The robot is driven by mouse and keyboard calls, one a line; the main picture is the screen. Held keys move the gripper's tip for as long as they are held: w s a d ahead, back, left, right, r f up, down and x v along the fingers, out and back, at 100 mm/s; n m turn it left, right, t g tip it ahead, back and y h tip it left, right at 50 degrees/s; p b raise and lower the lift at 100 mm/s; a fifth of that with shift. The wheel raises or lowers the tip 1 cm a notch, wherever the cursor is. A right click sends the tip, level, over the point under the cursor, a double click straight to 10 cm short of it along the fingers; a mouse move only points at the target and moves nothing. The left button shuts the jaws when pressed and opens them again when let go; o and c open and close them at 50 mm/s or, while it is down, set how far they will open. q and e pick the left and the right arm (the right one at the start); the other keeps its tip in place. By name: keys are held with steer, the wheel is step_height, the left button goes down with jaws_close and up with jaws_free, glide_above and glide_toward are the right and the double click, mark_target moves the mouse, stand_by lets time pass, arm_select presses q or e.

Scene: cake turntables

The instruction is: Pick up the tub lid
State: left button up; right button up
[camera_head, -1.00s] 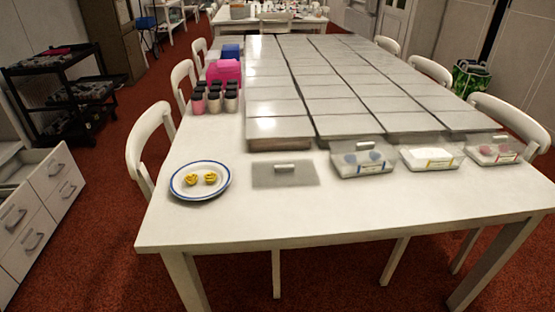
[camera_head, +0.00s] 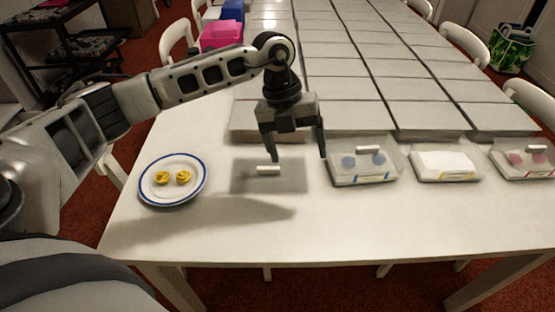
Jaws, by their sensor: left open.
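The tub lid (camera_head: 243,181) is a flat, grey, see-through sheet with a small white bar handle (camera_head: 268,170) on top. It lies on the white table between the plate and the nearest tub. My left gripper (camera_head: 298,160) is open and empty, pointing down above the right part of the lid. Its left finger is close to the handle in the picture, and its right finger is near the left side of the tub with blue contents (camera_head: 362,165). I cannot tell the exact height of the fingers above the lid. My right gripper is not in view.
A white plate with a blue rim (camera_head: 173,194) holds two yellow pieces. More lidded tubs stand to the right, one with white contents (camera_head: 445,166) and one with pink (camera_head: 527,160). Grey flat boxes (camera_head: 350,88) fill the table behind. The table's front (camera_head: 350,230) is clear.

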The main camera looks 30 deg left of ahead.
arm_select(q)
steer(key=w+a+r+n+y, duration=0.2)
steer(key=w+a+r+y, duration=0.15)
steer(key=a, duration=0.45)
steer(key=p, duration=0.1)
glide_above(269, 167)
steer(key=shift+t, duration=0.3)
steer(key=f, duration=0.9)
steer(key=shift+s+d+f, duration=0.15)
steer(key=shift+s+f, duration=0.1)
steer(key=shift+f, duration=0.05)
steer(key=shift+w+a+f+p, duration=0.1)
steer(key=shift+f+p, duration=0.1)
steer(key=shift+f, duration=1.35)
steer(key=shift+w+a+f+p, duration=0.1)
steer(key=shift+f+p, duration=0.05)
steer(key=shift+f, duration=1.4)
steer(key=c, duration=1.1)
steer(key=shift+r, duration=0.1)
